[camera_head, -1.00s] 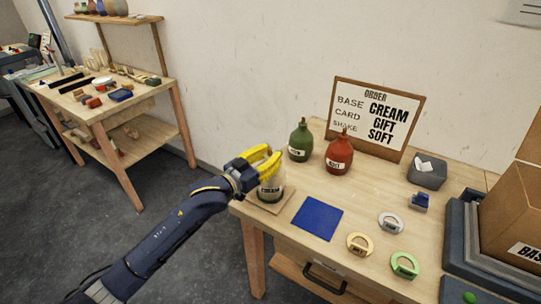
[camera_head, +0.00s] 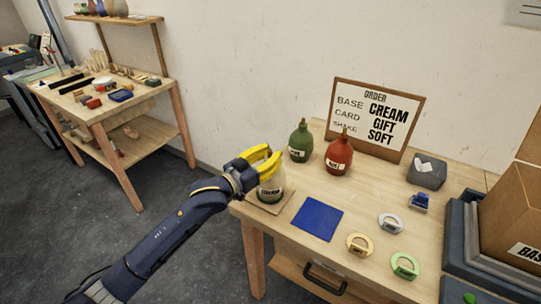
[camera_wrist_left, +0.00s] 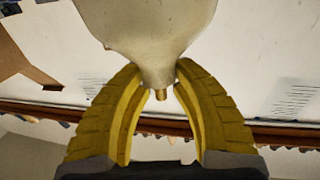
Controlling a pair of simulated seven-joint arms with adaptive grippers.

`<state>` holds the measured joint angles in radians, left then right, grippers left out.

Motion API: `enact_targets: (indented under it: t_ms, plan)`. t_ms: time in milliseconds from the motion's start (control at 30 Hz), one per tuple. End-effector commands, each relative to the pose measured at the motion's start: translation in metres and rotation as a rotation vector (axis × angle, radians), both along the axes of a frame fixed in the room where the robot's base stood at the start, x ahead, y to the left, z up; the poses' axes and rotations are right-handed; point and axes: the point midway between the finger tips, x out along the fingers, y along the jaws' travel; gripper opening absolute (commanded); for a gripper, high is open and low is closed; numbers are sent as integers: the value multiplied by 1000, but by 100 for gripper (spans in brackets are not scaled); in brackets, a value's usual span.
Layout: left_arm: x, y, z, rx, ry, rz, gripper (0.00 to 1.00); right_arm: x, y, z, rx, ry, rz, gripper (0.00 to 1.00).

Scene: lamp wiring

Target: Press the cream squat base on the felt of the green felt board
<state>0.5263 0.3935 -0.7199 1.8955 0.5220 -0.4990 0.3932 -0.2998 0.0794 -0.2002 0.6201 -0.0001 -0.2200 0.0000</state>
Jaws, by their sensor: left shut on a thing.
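The cream squat base (camera_head: 267,184) is a bottle-shaped lamp base with a dark label low on its front, at the left end of the table. My left gripper (camera_head: 267,160), with yellow fingers, is shut around its narrow neck. In the left wrist view the cream base (camera_wrist_left: 148,25) shows large, with a brass tip between the yellow fingers (camera_wrist_left: 160,95). Below the base lies a light wooden board (camera_head: 257,206); a dark green patch shows around the base's foot. I cannot tell whether the base touches the felt. My right gripper is not in view.
A green bottle-shaped base (camera_head: 300,143) and a red one (camera_head: 339,156) stand behind. A blue mat (camera_head: 318,218) lies just right of the board. Several rings (camera_head: 359,245), a grey bin (camera_head: 427,172) and a cardboard box (camera_head: 512,220) are further right. An order sign (camera_head: 375,118) stands at the back.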

Motion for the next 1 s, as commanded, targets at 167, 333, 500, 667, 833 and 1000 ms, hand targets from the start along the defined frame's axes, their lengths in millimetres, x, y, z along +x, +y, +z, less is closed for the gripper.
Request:
enact_targets:
  t_ms: [167, 333, 500, 667, 833, 1000]
  plan:
    - [-1, 0, -3, 3, 4, 0, 0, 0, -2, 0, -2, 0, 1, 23]
    - [-1, 0, -4, 4, 6, 0, 0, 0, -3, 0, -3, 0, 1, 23]
    - [-1, 0, -5, 5, 8, 0, 0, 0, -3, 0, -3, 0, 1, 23]
    - [-1, 0, -7, 6, 9, 0, 0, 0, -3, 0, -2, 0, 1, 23]
    - [-1, 0, -9, 7, 12, 0, 0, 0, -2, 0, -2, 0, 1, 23]
    - [-1, 0, -11, 9, 14, 0, 0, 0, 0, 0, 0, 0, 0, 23]
